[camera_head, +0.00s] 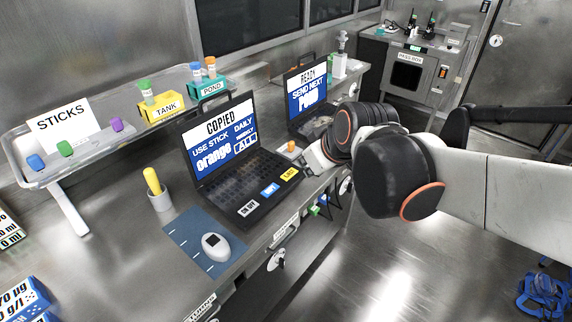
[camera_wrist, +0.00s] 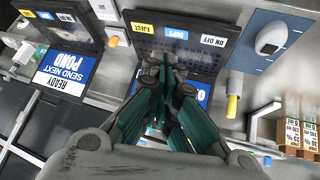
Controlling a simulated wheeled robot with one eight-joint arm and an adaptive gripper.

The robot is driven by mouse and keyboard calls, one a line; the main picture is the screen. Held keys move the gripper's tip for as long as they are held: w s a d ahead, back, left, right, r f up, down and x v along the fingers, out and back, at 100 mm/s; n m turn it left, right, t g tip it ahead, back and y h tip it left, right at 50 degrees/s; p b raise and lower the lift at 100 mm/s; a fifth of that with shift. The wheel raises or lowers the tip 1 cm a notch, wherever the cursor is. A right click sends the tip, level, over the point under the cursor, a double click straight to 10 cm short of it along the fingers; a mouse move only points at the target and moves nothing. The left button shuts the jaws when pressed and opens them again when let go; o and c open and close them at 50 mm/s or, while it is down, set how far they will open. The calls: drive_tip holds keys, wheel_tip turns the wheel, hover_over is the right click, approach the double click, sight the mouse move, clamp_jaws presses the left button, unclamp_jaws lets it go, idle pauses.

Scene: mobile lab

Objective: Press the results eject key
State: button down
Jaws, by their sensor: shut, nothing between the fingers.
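The front laptop (camera_head: 233,195) stands open on the bench; its screen reads COPIED, USE STICK orange. Along its front edge are a white ON OFF key (camera_head: 248,208), a blue key (camera_head: 269,189) and a yellow EJECT key (camera_head: 290,174). The EJECT key also shows in the wrist view (camera_wrist: 143,28), with the blue key (camera_wrist: 177,33) beside it. An orange stick (camera_head: 291,147) is at the laptop's right side. My gripper (camera_wrist: 160,62) is shut and empty. In the wrist view its fingertips overlap the laptop's keyboard, apart from the EJECT key in the picture.
A second laptop (camera_head: 309,88) behind reads READY, SEND NEXT POND. A tray (camera_head: 98,140) holds blue, green and purple sticks. A cup with a yellow item (camera_head: 160,199) and a white device (camera_head: 215,246) on a blue mat (camera_head: 186,232) are near the front laptop.

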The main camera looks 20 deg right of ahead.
drive_tip(key=w+f+n+y+p, duration=0.1)
drive_tip(key=w+f+n+p, duration=0.2)
drive_tip(key=w, duration=1)
drive_tip(key=n+t+p, duration=0.1)
drive_tip(key=n+p, duration=0.1)
drive_tip(key=n, duration=0.3)
hover_over(287, 175)
drive_tip(key=shift+y, duration=0.3)
wheel_tip(287, 175, down, 5)
drive_tip(key=shift+f, duration=0.1)
drive_tip(key=shift+f, duration=0.1)
wheel_tip(287, 175, down, 9)
drive_tip(key=b, duration=0.6)
drive_tip(key=shift+r, duration=0.2)
drive_tip(key=shift+f+b, duration=0.1)
drive_tip(key=shift+b, duration=0.25)
drive_tip(key=shift+f+b, duration=0.3)
drive_tip(key=shift+b, duration=0.05)
